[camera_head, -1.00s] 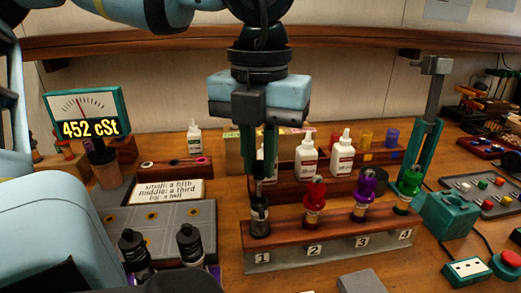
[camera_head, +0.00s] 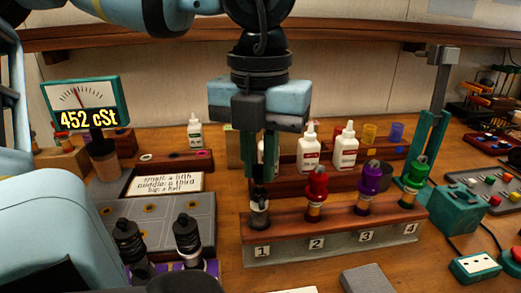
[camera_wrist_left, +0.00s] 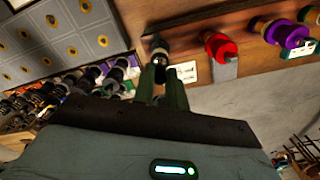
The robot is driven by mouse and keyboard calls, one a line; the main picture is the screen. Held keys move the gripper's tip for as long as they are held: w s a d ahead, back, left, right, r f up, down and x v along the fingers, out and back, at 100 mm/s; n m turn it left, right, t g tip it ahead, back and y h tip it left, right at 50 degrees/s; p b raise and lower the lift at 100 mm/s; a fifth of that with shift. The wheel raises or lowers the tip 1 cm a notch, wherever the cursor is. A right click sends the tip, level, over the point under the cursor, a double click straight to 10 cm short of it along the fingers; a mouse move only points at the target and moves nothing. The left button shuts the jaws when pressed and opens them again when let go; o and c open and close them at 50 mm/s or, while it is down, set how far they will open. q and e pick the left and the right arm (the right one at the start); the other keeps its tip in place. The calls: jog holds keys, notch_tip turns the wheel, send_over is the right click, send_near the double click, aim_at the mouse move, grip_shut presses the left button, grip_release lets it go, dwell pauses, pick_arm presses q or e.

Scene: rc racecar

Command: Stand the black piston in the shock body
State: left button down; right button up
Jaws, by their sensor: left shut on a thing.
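My left gripper (camera_head: 262,178) points straight down over slot 1 of the wooden rack (camera_head: 335,228), shut on the black piston (camera_head: 258,190). The piston is upright at the mouth of the dark shock body (camera_head: 259,213) standing in slot 1. Its lower end is hidden, so I cannot tell how deep it sits. In the left wrist view the fingertips (camera_wrist_left: 163,75) are close to the dark shock body (camera_wrist_left: 159,46). My right gripper is not in view.
Red (camera_head: 317,186), purple (camera_head: 369,178) and green (camera_head: 415,175) capped shocks stand in slots 2, 3 and 4. White bottles (camera_head: 345,147) stand behind the rack. Black shocks (camera_head: 187,235) stand at the front left. A meter (camera_head: 82,105) reads 452 cSt.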

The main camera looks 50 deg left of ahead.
pick_arm(q)
jog(key=shift+f+b, duration=0.85)
jog(key=shift+f, duration=0.25)
jog(key=c, duration=1.3)
grip_release()
jog(key=shift+c, duration=0.2)
jog(key=shift+r, duration=0.1)
jog(key=shift+r+p, duration=0.5)
jog(key=shift+r, duration=0.1)
notch_tip(320, 180, up, 6)
jog(key=p, duration=0.4)
jog(key=shift+f, duration=0.15)
jog(key=shift+r+p, duration=0.3)
jog(key=shift+r, duration=0.1)
